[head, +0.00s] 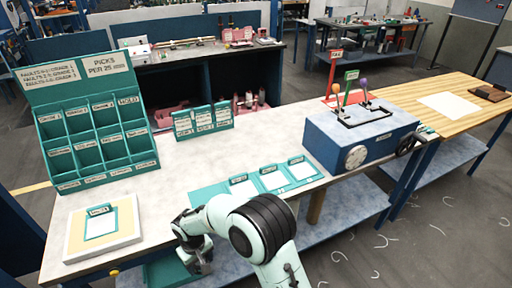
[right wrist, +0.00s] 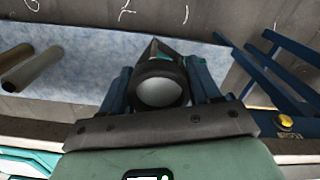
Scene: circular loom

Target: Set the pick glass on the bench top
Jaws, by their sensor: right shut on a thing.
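My right gripper (right wrist: 160,100) is shut on the pick glass (right wrist: 160,92), a dark round rim with a pale lens, held between the two blue fingers. In the head view my right gripper (head: 198,264) hangs at the front edge of the bench, fingers pointing down; the pick glass is hard to make out there. The bench top (head: 185,180) is pale and mottled, with bare room behind the gripper. My left gripper is not in view.
A green pigeonhole rack (head: 95,130) stands at the left, with a framed card board (head: 72,235) before it. Teal card trays (head: 215,193) lie along the front edge. A blue box with levers (head: 340,145) stands at the right. A lower shelf (head: 275,252) lies beneath.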

